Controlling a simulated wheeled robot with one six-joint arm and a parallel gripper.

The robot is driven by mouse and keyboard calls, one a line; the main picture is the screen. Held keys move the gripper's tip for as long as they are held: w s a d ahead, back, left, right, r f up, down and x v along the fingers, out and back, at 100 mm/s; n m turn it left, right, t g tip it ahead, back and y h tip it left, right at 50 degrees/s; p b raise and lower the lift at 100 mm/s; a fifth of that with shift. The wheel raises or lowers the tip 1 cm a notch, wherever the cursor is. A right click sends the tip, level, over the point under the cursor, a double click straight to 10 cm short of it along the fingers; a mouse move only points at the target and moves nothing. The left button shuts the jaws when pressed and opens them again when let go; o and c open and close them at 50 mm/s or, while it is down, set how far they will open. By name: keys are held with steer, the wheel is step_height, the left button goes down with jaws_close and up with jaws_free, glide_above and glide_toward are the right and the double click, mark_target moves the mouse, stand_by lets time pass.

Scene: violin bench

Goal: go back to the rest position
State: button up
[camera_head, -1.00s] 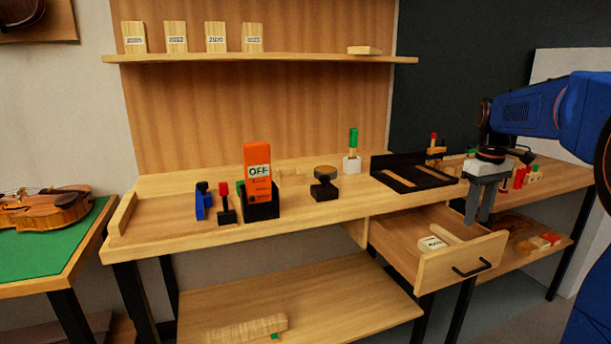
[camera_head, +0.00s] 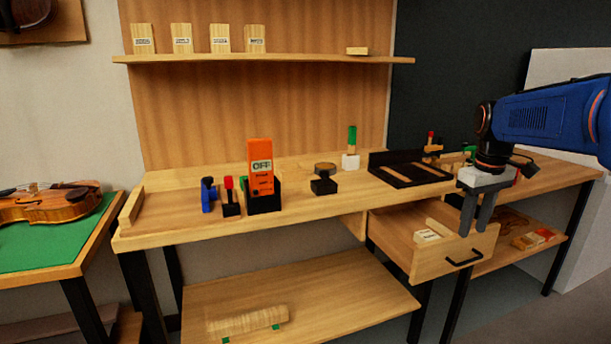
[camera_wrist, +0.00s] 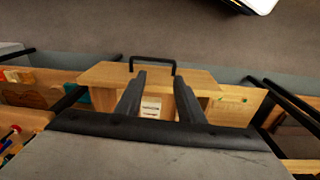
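I cannot tell the exact gap between fingers and drawer front. Inside the drawer are a small white-labelled block (camera_head: 428,236) and a wooden strip. My blue arm reaches in from the right edge.
The bench (camera_head: 330,200) holds an orange OFF-marked block (camera_head: 260,165), a dark round-topped stand (camera_head: 324,180) and a black tray (camera_head: 385,175). A lower shelf (camera_head: 340,290) carries a ribbed wooden piece. A violin (camera_head: 50,205) lies on a green mat at left. Floor shows at right.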

steer(key=s+a+f+m+t, duration=0.1)
steer(key=s+a+f, duration=0.3)
steer(key=s, duration=0.4)
steer(key=s+a+f+m+t, duration=0.1)
steer(key=s+a+f, duration=0.3)
steer(key=s, duration=0.5)
steer(key=s+a+f+m+t, duration=0.1)
steer(key=s+a+f, duration=0.3)
steer(key=s, duration=0.4)
steer(key=shift+s+f+t, duration=0.15)
steer(key=shift+t, duration=0.35)
